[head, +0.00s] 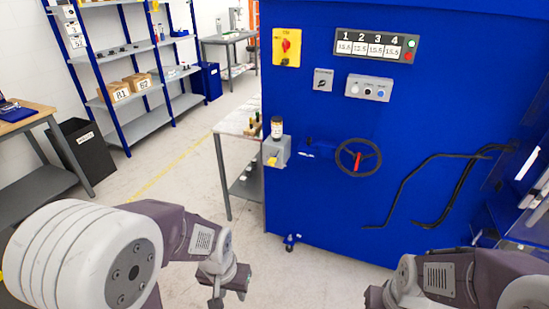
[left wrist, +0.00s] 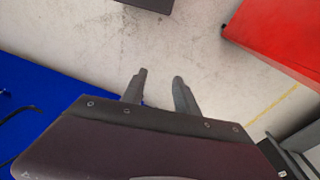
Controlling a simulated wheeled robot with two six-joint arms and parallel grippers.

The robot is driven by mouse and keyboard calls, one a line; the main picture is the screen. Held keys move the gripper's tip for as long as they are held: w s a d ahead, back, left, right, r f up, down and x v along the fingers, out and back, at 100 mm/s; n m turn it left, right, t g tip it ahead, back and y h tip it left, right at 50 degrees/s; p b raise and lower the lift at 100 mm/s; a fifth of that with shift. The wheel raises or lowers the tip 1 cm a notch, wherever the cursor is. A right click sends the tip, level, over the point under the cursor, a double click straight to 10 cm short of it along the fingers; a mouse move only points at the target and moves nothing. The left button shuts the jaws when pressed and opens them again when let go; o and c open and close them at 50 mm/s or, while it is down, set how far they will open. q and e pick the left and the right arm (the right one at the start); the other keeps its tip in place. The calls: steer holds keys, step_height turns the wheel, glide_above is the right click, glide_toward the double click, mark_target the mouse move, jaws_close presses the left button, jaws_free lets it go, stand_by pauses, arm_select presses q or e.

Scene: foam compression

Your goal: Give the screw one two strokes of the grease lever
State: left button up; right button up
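A grey grease unit (head: 277,153) is fixed to the left edge of the blue machine's front. I cannot make out the lever's shape. A four-number panel (head: 374,46) is high on the machine; which screw is which cannot be told. My left gripper (left wrist: 161,77) is open and empty in the left wrist view, with floor behind its fingers. In the head view it is low, apart from the grease unit. My right gripper is out of view below the right arm.
The blue machine (head: 335,215) carries a black handwheel (head: 358,158), a red-and-yellow switch (head: 286,47), a button box (head: 368,88) and black hoses (head: 403,190). A bench (head: 236,123) stands left of it. Shelves (head: 150,121) and a dark bin (head: 84,151) are further left. Floor between is clear.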

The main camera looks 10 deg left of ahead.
arm_select(q)
jaws_close()
stand_by(1.6)
